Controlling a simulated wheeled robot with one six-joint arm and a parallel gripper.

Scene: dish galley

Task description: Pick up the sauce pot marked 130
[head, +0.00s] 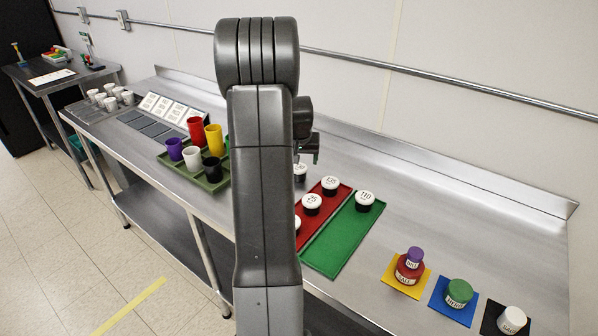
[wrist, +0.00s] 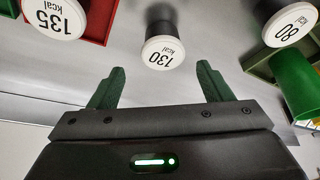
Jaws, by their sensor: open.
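The sauce pot marked 130 (wrist: 163,53) has a white lid and a dark body. It stands on the bare steel counter in the wrist view, ahead of and between my fingertips, with no contact visible. My gripper (wrist: 161,69) is open and empty, its two green fingers spread apart. In the head view my gripper (head: 314,152) shows only in part beside my arm. A white-lidded pot (head: 300,169) just below it appears to be the same one; its label is too small to read surely and my arm partly hides it.
Pot 135 (wrist: 58,17) sits on the red tray (head: 316,218), left in the wrist view. Pot 80 (wrist: 290,27) is at the right by green items. Pot 110 (head: 365,199) is on the green tray (head: 335,247). Cups stand on a tray (head: 208,184) left of my arm.

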